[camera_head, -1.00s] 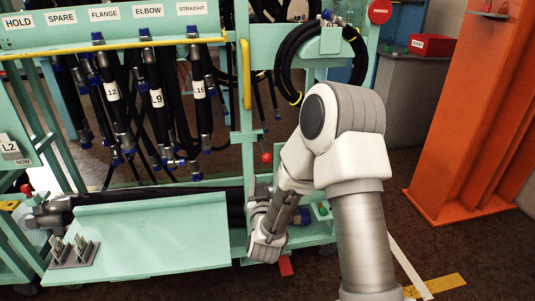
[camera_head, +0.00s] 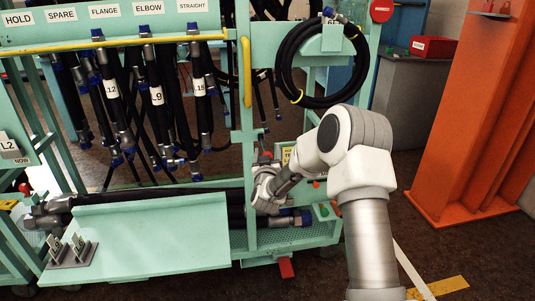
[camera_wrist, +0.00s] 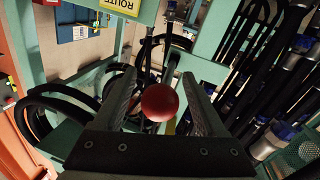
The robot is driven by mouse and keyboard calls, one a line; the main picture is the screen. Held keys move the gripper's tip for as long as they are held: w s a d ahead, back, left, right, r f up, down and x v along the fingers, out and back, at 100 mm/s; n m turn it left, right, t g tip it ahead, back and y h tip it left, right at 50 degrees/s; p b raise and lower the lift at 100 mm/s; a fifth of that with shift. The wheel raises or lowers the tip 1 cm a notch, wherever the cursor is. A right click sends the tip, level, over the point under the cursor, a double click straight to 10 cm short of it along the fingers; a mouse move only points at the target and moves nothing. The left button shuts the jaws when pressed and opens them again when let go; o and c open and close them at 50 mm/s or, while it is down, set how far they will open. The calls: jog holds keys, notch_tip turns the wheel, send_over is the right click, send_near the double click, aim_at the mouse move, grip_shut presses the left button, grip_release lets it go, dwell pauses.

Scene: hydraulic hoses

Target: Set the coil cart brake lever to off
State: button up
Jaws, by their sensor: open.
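The brake lever's red ball knob (camera_wrist: 159,102) shows in the wrist view between the two fingers of my gripper (camera_wrist: 158,76). The fingers are open, with a visible gap on each side of the ball. I cannot tell how deep the ball lies between them. In the head view my gripper's end (camera_head: 267,188) is in front of the green coil cart's post, and a bit of the red knob (camera_head: 267,156) shows just above it. The lever's shaft is mostly hidden, so its setting cannot be read.
A coiled black hose (camera_head: 284,75) hangs on the cart above my arm. Labelled hoses (camera_head: 157,98) hang at the left over a green sloped shelf (camera_head: 150,235). A red tab (camera_head: 286,268) sticks out below the cart. An orange column (camera_head: 460,120) stands at right.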

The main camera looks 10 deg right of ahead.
grip_shut()
dwell(0.4)
dwell(1.1)
